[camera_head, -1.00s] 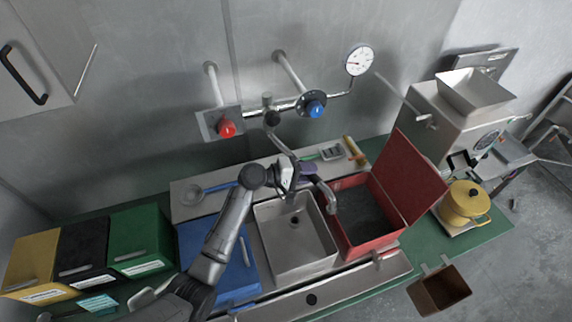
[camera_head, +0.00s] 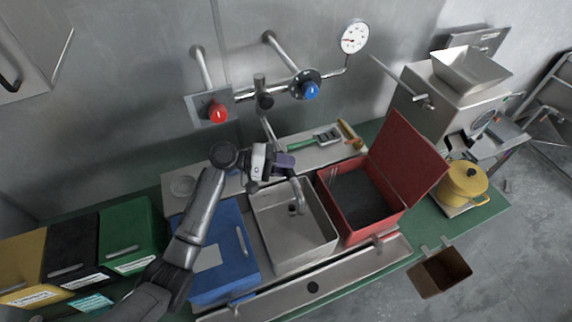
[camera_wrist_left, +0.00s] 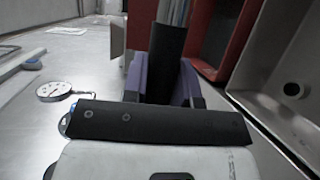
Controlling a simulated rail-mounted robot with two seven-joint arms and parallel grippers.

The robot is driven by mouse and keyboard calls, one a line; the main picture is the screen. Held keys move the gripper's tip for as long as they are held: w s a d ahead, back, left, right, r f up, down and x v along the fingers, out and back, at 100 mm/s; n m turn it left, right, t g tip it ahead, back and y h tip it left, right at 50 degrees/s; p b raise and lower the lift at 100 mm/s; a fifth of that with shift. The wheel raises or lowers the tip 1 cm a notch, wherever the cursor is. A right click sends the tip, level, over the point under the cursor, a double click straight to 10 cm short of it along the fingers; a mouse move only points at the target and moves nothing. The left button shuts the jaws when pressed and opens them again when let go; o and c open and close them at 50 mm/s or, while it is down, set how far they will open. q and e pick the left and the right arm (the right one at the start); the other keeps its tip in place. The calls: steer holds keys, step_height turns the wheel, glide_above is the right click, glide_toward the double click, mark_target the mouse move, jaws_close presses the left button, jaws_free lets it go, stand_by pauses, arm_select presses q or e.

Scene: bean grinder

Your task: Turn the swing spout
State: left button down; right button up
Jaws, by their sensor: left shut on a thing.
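The swing spout (camera_head: 298,189) is a bent metal tube hanging from the wall pipe. Its lower end points down over the steel sink (camera_head: 318,247), inside the sink's right part. My left gripper (camera_head: 286,161), with purple fingertips, is shut on the spout partway along its length. In the left wrist view the purple fingers (camera_wrist_left: 165,84) stand on both sides of a dark section of the spout (camera_wrist_left: 166,60), with bare metal tube above it. The gripper hides part of the spout in the head view. My right gripper is not in view.
The red bin (camera_head: 340,208) with its raised lid stands right of the sink. A blue box (camera_head: 232,250) is left of it. A red knob (camera_head: 218,112) and a blue knob (camera_head: 311,90) are on the wall pipes. A yellow pot (camera_head: 466,181) stands farther right.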

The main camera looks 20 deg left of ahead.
arm_select(q)
steer(key=c, duration=0.9)
jaws_free()
steer(key=b+v, duration=0.2)
steer(key=v, duration=1.1)
steer(key=shift+a+r, duration=0.15)
steer(key=shift+a, duration=0.2)
